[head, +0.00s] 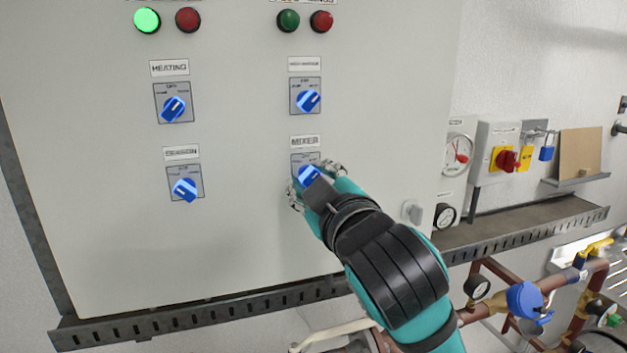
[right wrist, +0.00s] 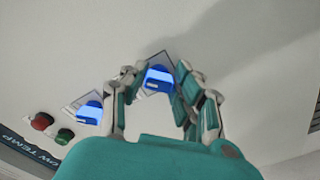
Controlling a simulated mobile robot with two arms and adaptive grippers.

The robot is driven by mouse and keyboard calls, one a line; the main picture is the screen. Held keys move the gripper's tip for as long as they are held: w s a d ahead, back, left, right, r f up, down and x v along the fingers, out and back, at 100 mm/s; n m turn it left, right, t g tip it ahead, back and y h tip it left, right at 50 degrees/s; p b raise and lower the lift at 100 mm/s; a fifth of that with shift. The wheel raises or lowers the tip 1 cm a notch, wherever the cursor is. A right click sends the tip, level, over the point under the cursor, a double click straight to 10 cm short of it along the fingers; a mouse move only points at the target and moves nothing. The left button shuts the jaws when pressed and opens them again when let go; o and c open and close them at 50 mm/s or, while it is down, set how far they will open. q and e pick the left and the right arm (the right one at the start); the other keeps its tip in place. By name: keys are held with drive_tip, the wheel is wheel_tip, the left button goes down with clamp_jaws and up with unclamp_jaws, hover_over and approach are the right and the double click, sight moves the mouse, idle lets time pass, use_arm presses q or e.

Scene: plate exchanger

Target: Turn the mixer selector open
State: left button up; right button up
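The mixer selector is a blue knob (head: 309,174) on a grey plate under the MIXER label (head: 305,141), at the lower right of the cabinet. My right gripper (head: 311,179) is at this knob, with its fingers on either side of it. In the right wrist view the mixer knob (right wrist: 158,79) sits between the spread fingertips (right wrist: 156,71), with narrow gaps seeming to show at its sides. The gripper looks open around the knob; contact cannot be made out. Part of the selector plate is hidden by the hand. My left gripper is not in view.
Other blue selectors are close by: one above the mixer (head: 308,101), HEATING (head: 174,109) and SEASON (head: 185,189). A lit green lamp (head: 147,20) is at the top left. A metal ledge (head: 520,222), gauges and pipes with a blue fitting (head: 524,300) lie right of the cabinet.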

drive_tip(key=o, duration=0.4)
drive_tip(key=v, duration=0.7)
drive_tip(key=shift+s, duration=0.2)
drive_tip(key=shift+d, duration=0.1)
